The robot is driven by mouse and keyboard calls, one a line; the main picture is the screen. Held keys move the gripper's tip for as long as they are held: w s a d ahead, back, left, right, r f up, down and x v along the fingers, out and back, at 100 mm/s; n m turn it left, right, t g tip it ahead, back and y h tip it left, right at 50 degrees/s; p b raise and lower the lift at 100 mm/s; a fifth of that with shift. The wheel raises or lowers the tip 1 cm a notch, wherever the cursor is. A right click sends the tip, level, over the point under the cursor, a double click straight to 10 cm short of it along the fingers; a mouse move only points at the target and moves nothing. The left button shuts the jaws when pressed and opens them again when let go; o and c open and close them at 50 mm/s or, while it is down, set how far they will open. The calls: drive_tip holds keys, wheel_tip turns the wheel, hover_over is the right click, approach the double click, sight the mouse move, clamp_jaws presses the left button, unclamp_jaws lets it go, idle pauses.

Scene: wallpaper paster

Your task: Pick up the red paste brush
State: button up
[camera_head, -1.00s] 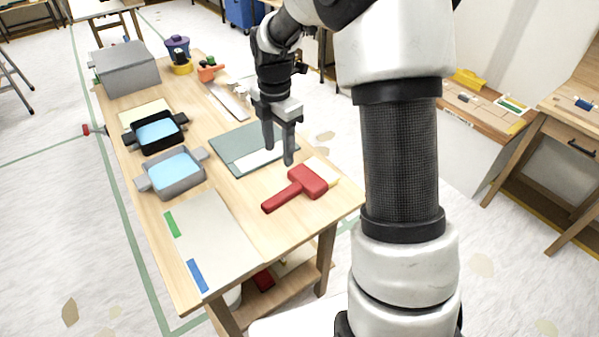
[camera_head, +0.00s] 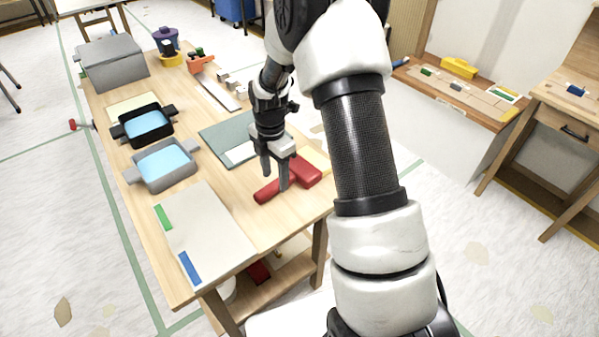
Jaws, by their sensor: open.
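The red paste brush (camera_head: 306,171) lies on the wooden table near its right edge, its handle pointing to the lower left and its wide head to the upper right. My gripper (camera_head: 275,183) is open and points down over the brush. Its fingers are at the handle close to the head and hide part of it. I cannot tell whether the fingers touch the brush or stand on both sides of the handle.
A grey-green mat (camera_head: 222,132) with a white sheet lies behind the brush. A grey tray (camera_head: 163,183) and a black tray (camera_head: 147,140), both with blue contents, stand at the left. A pale board (camera_head: 207,235) lies in front. A grey box (camera_head: 112,65) stands at the back.

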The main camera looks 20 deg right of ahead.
wheel_tip(320, 180, down, 2)
drive_tip(key=shift+f, duration=0.1)
drive_tip(key=c, duration=1.1)
wheel_tip(320, 180, up, 10)
drive_tip(key=shift+r+p, duration=0.15)
drive_tip(key=shift+p, duration=0.55)
